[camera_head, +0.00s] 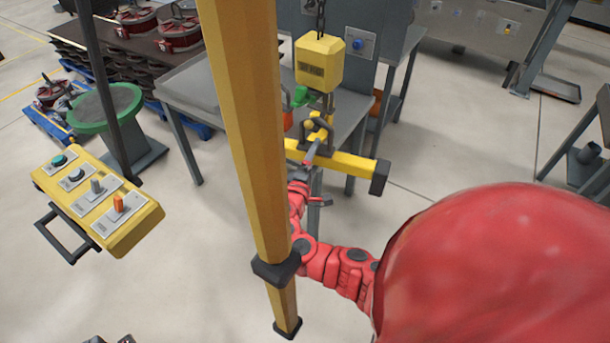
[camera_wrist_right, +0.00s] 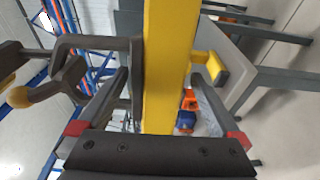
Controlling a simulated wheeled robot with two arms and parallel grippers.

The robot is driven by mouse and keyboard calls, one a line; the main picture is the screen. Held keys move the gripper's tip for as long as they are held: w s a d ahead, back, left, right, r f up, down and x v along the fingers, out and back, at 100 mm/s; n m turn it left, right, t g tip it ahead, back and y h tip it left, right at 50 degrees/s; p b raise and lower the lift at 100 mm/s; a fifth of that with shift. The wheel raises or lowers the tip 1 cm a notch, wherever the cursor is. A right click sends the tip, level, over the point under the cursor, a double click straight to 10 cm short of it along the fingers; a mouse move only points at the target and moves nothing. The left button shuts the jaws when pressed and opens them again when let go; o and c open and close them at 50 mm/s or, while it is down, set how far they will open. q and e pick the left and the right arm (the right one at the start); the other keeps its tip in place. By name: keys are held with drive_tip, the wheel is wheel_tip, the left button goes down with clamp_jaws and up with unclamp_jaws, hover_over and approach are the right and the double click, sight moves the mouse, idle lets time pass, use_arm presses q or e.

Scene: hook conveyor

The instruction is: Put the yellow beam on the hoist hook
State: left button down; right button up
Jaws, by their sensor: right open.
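The yellow beam (camera_head: 348,163) with a dark end cap is level in the air below the yellow hoist block (camera_head: 320,62). A dark lifting eye (camera_head: 316,127) stands on its top, at the hoist hook (camera_head: 326,103). They overlap, and I cannot tell for sure whether the hook passes through the eye. My right gripper (camera_head: 311,156) is open at the beam. In the right wrist view the beam (camera_wrist_right: 168,70) runs between the spread fingers of the gripper (camera_wrist_right: 160,78), with the dark eye at left. Only a small dark and red bit at the bottom edge may be my left gripper.
A yellow post (camera_head: 245,130) crosses the foreground and hides part of the scene. A yellow control box (camera_head: 97,203) with knobs is at left, near a green-topped stand (camera_head: 104,108). A grey table (camera_head: 190,88) stands behind the beam.

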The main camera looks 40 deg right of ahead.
drive_tip(key=b+v, duration=0.4)
drive_tip(key=v, duration=1.2)
drive_tip(key=shift+s+a, duration=0.3)
